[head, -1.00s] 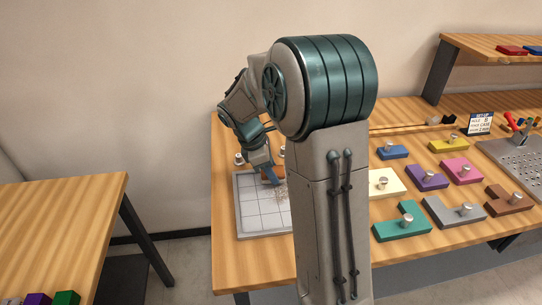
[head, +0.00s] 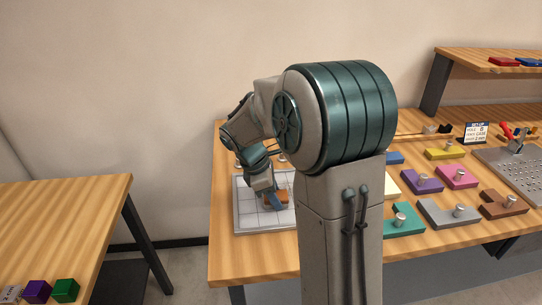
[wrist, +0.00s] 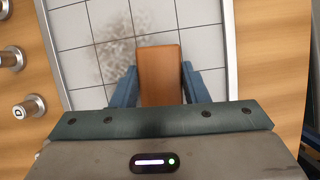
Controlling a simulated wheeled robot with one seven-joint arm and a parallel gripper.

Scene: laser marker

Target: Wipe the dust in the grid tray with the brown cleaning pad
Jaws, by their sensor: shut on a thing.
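The grid tray (head: 246,219) lies on the wooden table, pale with dark grid lines and a grey rim. It also fills much of the wrist view (wrist: 192,40). My gripper (head: 272,196) is over the tray and shut on the brown cleaning pad (wrist: 160,72), whose sides lie between the blue fingers. In the head view the pad (head: 279,197) shows partly behind the fingers. A grey-brown dust patch (wrist: 113,55) lies on the tiles beside the pad, to its left in the wrist view. I cannot tell whether the pad touches the tray.
Silver knobs (wrist: 30,106) stand left of the tray in the wrist view. Coloured blocks with pegs, such as a teal one (head: 403,222), stand right of my arm. A side table (head: 75,215) at the left holds small cubes. My arm hides part of the tray.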

